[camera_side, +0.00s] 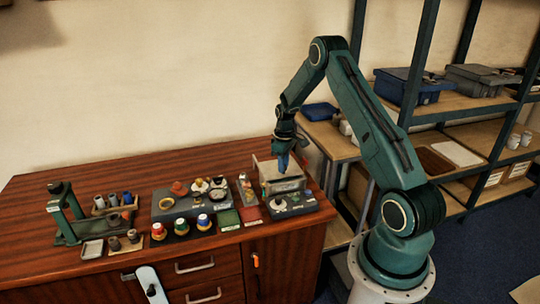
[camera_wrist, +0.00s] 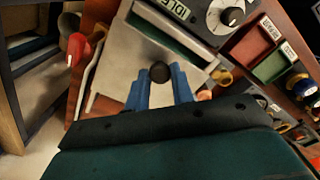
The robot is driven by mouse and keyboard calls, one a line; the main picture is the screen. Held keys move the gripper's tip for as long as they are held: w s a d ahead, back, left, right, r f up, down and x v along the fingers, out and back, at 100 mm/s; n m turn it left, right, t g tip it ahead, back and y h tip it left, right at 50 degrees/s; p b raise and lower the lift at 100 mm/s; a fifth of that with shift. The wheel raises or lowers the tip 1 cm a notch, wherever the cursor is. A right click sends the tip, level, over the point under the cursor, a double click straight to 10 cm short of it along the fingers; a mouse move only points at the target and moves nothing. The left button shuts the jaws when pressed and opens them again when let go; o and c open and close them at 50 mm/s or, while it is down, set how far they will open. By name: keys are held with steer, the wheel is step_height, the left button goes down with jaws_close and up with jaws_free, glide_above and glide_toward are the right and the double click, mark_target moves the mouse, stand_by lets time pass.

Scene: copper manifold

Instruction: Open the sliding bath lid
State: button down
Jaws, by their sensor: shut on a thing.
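The bath (camera_side: 285,187) is a pale box at the right end of the wooden bench, behind a grey control unit. Its lid (camera_wrist: 118,55) is a flat grey plate with a round black knob (camera_wrist: 160,72), seen in the wrist view. My gripper (camera_wrist: 160,82) has its two blue fingers on either side of the knob and is shut on it. In the side view my gripper (camera_side: 283,161) reaches down onto the top of the bath and hides the knob. A narrow dark green strip shows between the lid and the control unit; I cannot tell how far the lid is open.
The control unit (camera_side: 293,203) has a dial (camera_wrist: 228,15) and an IDLE display (camera_wrist: 180,10). Red (camera_side: 250,214) and green (camera_side: 229,219) trays lie to the left. A red-handled item (camera_wrist: 82,52) is beside the bath. Shelving (camera_side: 450,110) stands at right.

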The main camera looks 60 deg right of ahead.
steer(key=shift+w+d, duration=2.55)
steer(key=shift+w, duration=0.05)
steer(key=c, duration=1.2)
jaws_free()
steer(key=shift+r, duration=0.1)
step_height(320, 180, up, 14)
steer(key=shift+f, duration=0.2)
